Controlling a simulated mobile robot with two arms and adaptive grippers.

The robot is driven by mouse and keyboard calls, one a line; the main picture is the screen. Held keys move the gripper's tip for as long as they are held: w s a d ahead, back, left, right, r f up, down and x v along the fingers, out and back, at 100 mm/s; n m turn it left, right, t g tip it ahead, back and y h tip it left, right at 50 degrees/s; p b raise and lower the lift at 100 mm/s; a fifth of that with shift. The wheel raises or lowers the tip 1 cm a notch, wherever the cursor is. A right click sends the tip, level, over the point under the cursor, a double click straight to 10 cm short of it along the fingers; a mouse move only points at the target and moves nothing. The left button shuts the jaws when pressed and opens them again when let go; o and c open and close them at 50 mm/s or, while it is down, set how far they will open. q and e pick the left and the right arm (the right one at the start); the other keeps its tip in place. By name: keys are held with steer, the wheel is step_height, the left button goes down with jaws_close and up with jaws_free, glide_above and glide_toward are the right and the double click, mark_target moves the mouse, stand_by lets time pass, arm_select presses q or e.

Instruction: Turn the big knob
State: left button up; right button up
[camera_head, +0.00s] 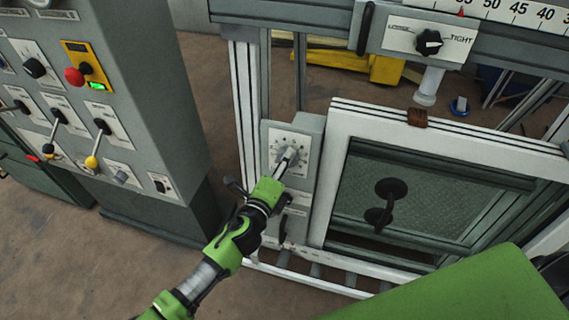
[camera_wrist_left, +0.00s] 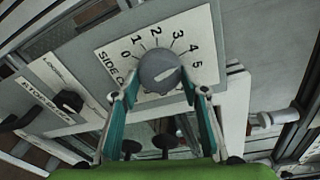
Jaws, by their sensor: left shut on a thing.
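The big knob (camera_wrist_left: 160,72) is a round grey dial on a white plate numbered 0 to 5 and partly lettered "SIDE C...". Its white pointer line points right, roughly towards the 5. In the head view the knob (camera_head: 287,155) sits on a grey box on the frame's post, partly hidden by my gripper. My left gripper (camera_wrist_left: 160,95) has its two fingers on either side of the knob and is shut on it; it also shows in the head view (camera_head: 284,165), reaching from below. My right gripper is not in view.
A smaller black switch (camera_wrist_left: 70,101) is on a plate beside the dial. A control cabinet (camera_head: 165,90) with levers stands left. A white-framed panel with a black handle (camera_head: 390,190) is right of the knob. A black "LOOSE/TIGHT" knob (camera_head: 429,41) is above right.

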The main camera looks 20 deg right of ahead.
arm_select(q)
steer(key=o, duration=1.1)
steer(key=shift+o, duration=0.2)
steer(key=shift+a, duration=0.1)
steer(key=v, duration=1.2)
